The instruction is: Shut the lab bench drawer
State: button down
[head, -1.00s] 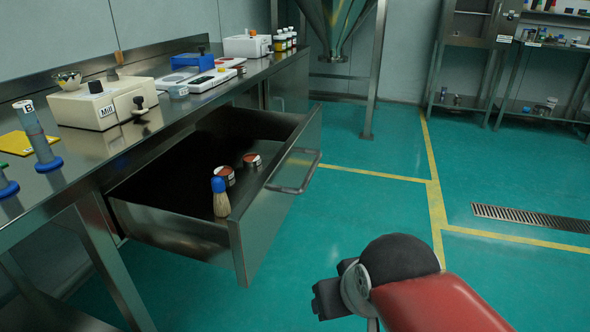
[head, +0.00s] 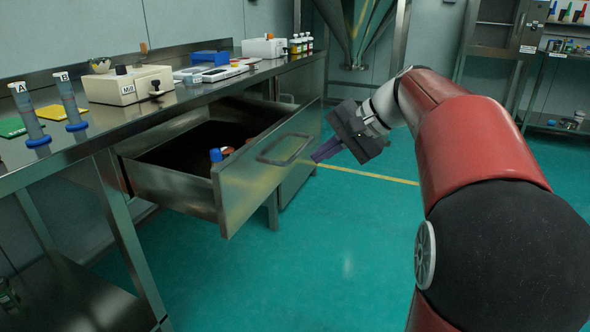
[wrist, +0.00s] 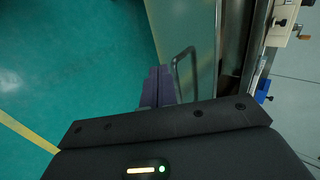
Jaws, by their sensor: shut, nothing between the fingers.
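The lab bench drawer (head: 232,192) is pulled out from under the steel bench, its metal front facing right with a bar handle (head: 287,150). Inside it, a brush with a blue cap (head: 216,156) shows just above the front panel. My gripper (head: 318,158) is shut and empty, its purple fingers pointing at the drawer front near the handle. In the wrist view, the shut fingers (wrist: 158,72) are close beside the handle (wrist: 180,60) and the drawer front (wrist: 197,45). I cannot tell whether they touch it.
The bench top (head: 88,130) holds a mill (head: 128,86), two tubes on blue bases, coloured cards, scales and bottles (head: 300,44). A steel hopper (head: 362,25) stands behind. The green floor (head: 290,270) in front of the drawer is clear.

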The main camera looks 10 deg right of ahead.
aim_at(264, 177)
jog(key=x, duration=0.4)
jog(key=r+x, duration=0.1)
jog(key=x, duration=0.2)
jog(key=a+x, duration=0.1)
jog(key=x, duration=0.3)
jog(key=shift+w+a, duration=0.25)
jog(key=shift+w, duration=0.25)
jog(key=shift+w+a, duration=0.35)
jog(key=shift+a, duration=0.1)
jog(key=shift+a, duration=0.1)
